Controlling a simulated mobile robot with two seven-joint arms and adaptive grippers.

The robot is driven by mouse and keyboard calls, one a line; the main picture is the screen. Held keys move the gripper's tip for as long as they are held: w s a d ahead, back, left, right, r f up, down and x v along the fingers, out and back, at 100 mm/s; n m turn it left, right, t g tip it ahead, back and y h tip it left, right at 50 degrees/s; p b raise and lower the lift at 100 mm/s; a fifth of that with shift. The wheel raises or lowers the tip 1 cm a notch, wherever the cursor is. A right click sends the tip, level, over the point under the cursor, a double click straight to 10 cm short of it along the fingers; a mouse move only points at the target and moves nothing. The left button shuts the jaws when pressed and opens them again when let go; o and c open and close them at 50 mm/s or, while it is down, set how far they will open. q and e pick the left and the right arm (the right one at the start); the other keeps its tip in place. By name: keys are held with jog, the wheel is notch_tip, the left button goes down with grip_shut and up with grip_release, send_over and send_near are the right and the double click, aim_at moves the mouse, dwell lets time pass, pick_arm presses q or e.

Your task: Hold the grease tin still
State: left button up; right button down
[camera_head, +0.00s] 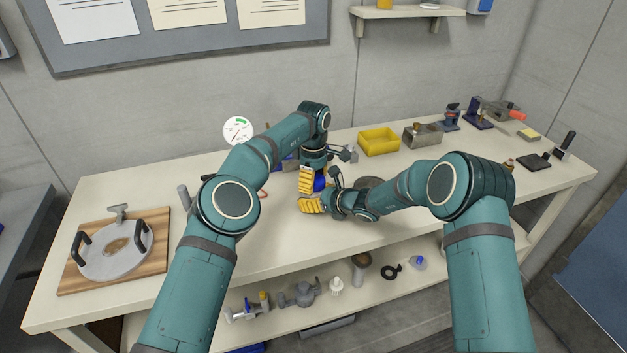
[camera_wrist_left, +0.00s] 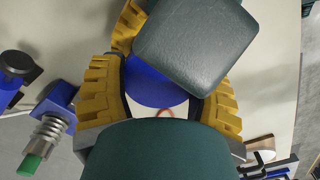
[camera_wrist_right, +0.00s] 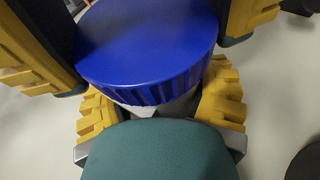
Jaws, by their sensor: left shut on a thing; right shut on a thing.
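The blue grease tin (camera_head: 320,181) is above or on the middle of the bench, largely hidden by my grippers. My left gripper (camera_head: 308,180) reaches down to it from above, with its yellow fingers shut on it. My right gripper (camera_head: 313,204) is shut on it from the near right side. In the right wrist view the tin shows a flat, round blue face with a ribbed rim (camera_wrist_right: 150,50), with yellow fingers around it. In the left wrist view blue (camera_wrist_left: 155,85) shows between the fingers, partly covered by my right gripper. I cannot tell whether the tin touches the bench.
A yellow bin (camera_head: 379,142) and a metal box (camera_head: 422,136) stand behind to the right. A wooden board (camera_head: 75,275) with a round grey plate (camera_head: 112,250) lies at the left. A grey cylinder (camera_head: 184,196) stands left of my arms. The bench's front middle is clear.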

pick_arm(q)
jog(key=n, duration=0.6)
jog(key=o, duration=1.3)
jog(key=shift+r, duration=2.25)
jog(key=shift+w+r, duration=0.1)
jog(key=shift+r, duration=0.65)
jog(key=shift+r+m, duration=0.8)
jog(key=shift+r, duration=0.15)
jog(key=shift+f, duration=3.95)
